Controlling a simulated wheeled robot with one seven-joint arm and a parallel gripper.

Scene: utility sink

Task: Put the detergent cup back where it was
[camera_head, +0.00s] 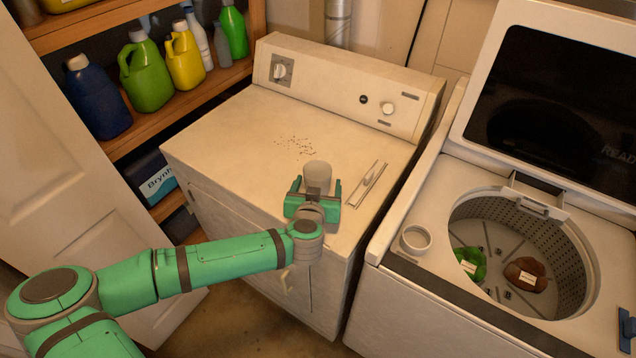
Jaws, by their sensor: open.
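A pale grey-white cup (317,175) stands upright on the top of the closed machine (235,125), near its front right part. My gripper (315,190) is open, with its two green fingers at the near side of this cup, one to its left and one to its right. The lower part of the cup is hidden by my gripper. A second, shorter white cup (415,238) with an open top sits on the front left corner of the open washer (405,262). I cannot tell which of the two is the detergent cup.
A flat metal strip (369,183) lies right of my gripper, and dark specks lie behind it. The washer drum (570,282) holds a green item (470,262) and a brown item (526,273). Bottles, including a green jug (146,78), fill the left shelf.

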